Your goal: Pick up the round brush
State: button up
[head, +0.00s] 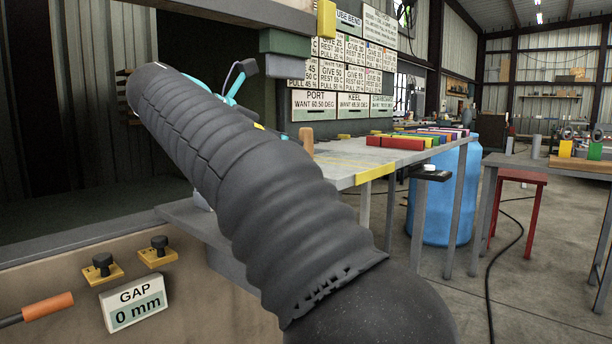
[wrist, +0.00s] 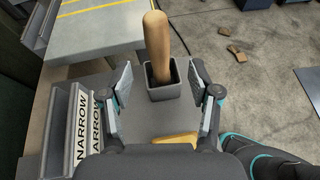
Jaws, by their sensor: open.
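A wooden handle (wrist: 157,42), likely the round brush, stands upright with a slight lean in a square dark grey holder (wrist: 164,92) in the wrist view. Its lower end, with any bristles, is hidden inside the holder. My gripper (wrist: 163,72) is open, with one finger on each side of the holder and handle in the picture; I see no contact, and the depth between them is unclear. In the head view a wooden handle (head: 306,139), probably the same one, shows just beyond my arm. My arm hides the holder and most of the gripper there.
Strips marked NARROW (wrist: 84,130) lie left of the holder. A grey table (wrist: 95,28) with a yellow line is beyond it. Coloured blocks (head: 397,143) lie on the bench in the head view. A blue barrel (head: 443,205) stands behind the bench legs. Brown pieces (wrist: 237,53) lie on the floor.

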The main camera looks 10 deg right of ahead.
jog(key=shift+r+b+x, duration=0.1)
jog(key=shift+b+x, duration=0.3)
jog(key=shift+x, duration=1.3)
jog(key=shift+r+b+x, duration=0.15)
jog(key=shift+b+x, duration=0.2)
jog(key=shift+x, duration=1.4)
jog(key=shift+w, duration=0.15)
grip_shut()
